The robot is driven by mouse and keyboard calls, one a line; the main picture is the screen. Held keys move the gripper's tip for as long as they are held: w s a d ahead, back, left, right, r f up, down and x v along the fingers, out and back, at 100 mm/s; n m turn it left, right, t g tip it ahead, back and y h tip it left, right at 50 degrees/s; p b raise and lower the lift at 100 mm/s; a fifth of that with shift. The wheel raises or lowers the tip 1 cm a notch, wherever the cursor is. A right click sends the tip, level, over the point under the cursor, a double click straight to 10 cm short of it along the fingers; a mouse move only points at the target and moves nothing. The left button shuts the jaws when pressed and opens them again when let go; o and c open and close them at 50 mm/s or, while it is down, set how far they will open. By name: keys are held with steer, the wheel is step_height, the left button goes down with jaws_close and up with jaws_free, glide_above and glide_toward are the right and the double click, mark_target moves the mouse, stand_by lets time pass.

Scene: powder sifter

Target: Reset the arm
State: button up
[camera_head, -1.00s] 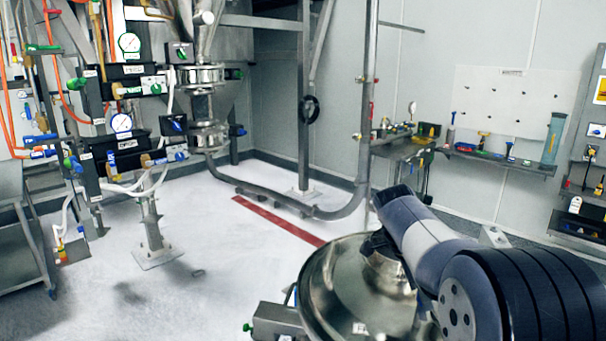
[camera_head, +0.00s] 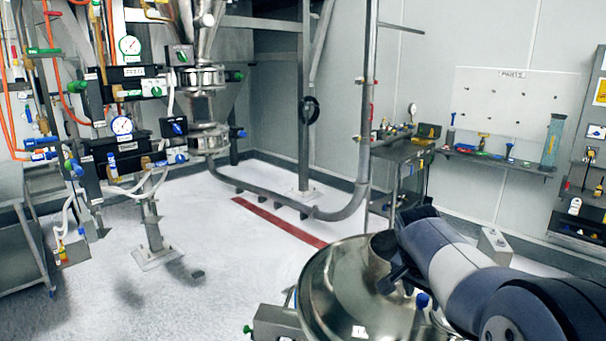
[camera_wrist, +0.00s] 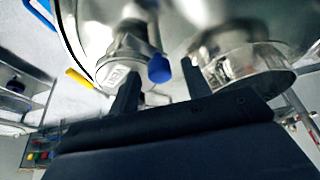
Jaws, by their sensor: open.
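My gripper (camera_head: 392,280) is over the right part of the round steel sifter lid (camera_head: 335,290) in the head view. In the wrist view, my gripper (camera_wrist: 162,88) shows two dark fingers spread apart with nothing held between them. A blue knob (camera_wrist: 159,68) shows just beyond the gap between the fingers; it cannot be told whether they touch it. A blue knob also shows beside my gripper in the head view (camera_head: 422,300). Steel cylindrical fittings (camera_wrist: 240,65) stand close to the fingers. My arm hides the right side of the sifter.
A rack of gauges and valves (camera_head: 125,125) stands at the left. A steel pipe (camera_head: 300,208) curves low at the back. A tool shelf (camera_head: 500,160) and a workbench (camera_head: 400,150) are along the right wall. The white floor (camera_head: 230,270) left of the sifter is mostly clear.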

steer(key=shift+d+n+t+y+p, duration=0.1)
steer(key=shift+n+t+y+p, duration=0.2)
steer(key=shift+n, duration=0.8)
steer(key=shift+n+t+y+p, duration=0.2)
steer(key=shift+n+y+p, duration=0.2)
steer(key=shift+n, duration=0.7)
steer(key=shift+s, duration=0.1)
